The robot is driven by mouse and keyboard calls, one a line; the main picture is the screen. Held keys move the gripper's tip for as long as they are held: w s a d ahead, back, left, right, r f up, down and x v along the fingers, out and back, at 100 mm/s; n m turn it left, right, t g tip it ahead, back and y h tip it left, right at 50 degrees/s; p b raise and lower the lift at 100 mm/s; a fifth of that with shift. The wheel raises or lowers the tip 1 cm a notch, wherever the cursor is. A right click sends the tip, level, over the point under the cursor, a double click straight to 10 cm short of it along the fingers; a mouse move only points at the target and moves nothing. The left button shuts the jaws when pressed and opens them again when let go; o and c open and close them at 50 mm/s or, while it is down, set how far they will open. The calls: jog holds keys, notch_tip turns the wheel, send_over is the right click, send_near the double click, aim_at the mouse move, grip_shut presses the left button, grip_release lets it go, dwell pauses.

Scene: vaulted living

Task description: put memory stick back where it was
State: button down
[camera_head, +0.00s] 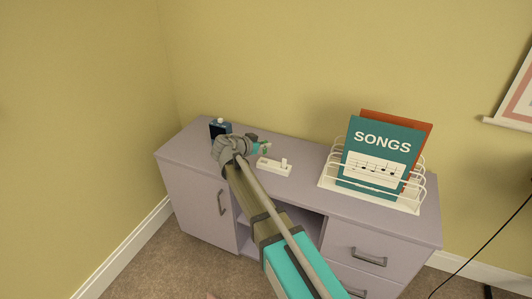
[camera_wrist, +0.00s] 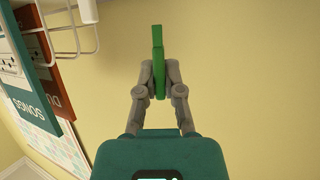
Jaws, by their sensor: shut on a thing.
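The memory stick (camera_wrist: 157,42) is a long green piece in the wrist view. My gripper (camera_wrist: 159,80) is shut on it, with one grey finger on each side, and the stick reaches out past the fingertips. In the head view my gripper (camera_head: 262,147) is over the cabinet top, close to a small white block (camera_head: 271,168) with a short upright part at its right end. The stick cannot be made out in the head view. I cannot tell whether anything touches the white block.
A lilac cabinet (camera_head: 310,187) stands against yellow walls. A dark blue item with a pale top (camera_head: 220,127) is near its left back corner. A white wire rack (camera_head: 390,204) holds a teal songbook (camera_head: 381,152) and an orange book (camera_head: 421,132) on the right.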

aim_at(264, 151)
jog(key=shift+w+a+f+b, duration=0.15)
jog(key=shift+w+f+b, duration=0.2)
jog(key=shift+f+b, duration=0.2)
notch_tip(264, 151, down, 3)
jog(key=b, duration=0.2)
jog(key=shift+b, duration=0.4)
jog(key=shift+f+b, duration=0.25)
jog(key=shift+b, duration=0.05)
jog(key=c, duration=0.8)
grip_release()
jog(key=shift+o, duration=0.2)
jog(key=shift+r, duration=0.1)
jog(key=shift+r+p, duration=0.35)
jog(key=shift+p, duration=0.1)
jog(key=p+v, duration=0.4)
jog(key=v, duration=0.8)
jog(key=shift+f, duration=0.15)
